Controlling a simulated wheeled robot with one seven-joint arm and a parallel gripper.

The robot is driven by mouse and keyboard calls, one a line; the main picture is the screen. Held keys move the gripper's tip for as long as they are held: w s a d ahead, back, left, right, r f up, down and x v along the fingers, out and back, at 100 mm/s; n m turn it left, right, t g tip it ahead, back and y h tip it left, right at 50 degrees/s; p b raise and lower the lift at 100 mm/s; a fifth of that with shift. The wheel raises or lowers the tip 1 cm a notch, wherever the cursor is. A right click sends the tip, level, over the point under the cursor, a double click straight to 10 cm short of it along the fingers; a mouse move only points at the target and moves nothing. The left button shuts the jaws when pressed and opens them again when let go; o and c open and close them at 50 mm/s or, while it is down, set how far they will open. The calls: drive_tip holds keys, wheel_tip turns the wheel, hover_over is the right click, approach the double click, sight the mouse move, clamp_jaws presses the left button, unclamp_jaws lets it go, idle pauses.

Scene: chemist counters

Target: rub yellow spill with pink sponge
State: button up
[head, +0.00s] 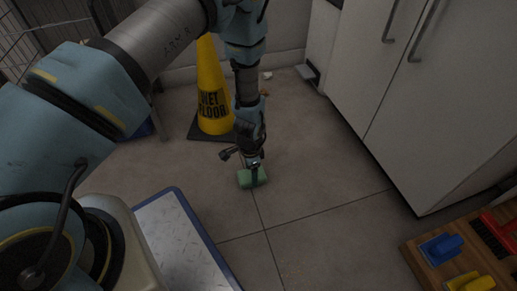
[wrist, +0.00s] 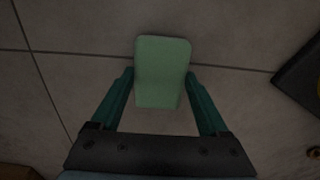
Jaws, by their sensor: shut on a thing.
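My gripper (head: 254,168) points down near the floor in the middle of the head view. It is shut on a light green sponge-like block (head: 246,180). In the wrist view the green block (wrist: 163,65) sits between my two dark green fingers (wrist: 161,85), one at each side. The block is at or just above the floor tiles; I cannot tell if it touches them. No pink sponge shows in either view. I cannot make out a clear yellow spill; the floor under the block is hidden.
A yellow wet-floor cone (head: 211,85) on a dark base stands behind my gripper. White cabinets (head: 430,110) stand at the right. A wooden board (head: 425,262) at lower right holds a blue brush (head: 441,247), a red-and-black brush (head: 493,235) and yellow items. Bare tiles lie between.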

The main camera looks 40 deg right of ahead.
drive_tip(key=shift+s+d, duration=0.15)
drive_tip(key=shift+d, duration=0.3)
drive_tip(key=shift+d+r+p, duration=0.2)
drive_tip(key=shift+p, duration=0.2)
wheel_tip(320, 180, up, 2)
drive_tip(key=shift+r+p, duration=0.15)
drive_tip(key=shift+p, duration=0.25)
drive_tip(key=shift+a+r+p, duration=0.1)
drive_tip(key=shift+r+p, duration=2.15)
drive_tip(key=shift+r, duration=0.4)
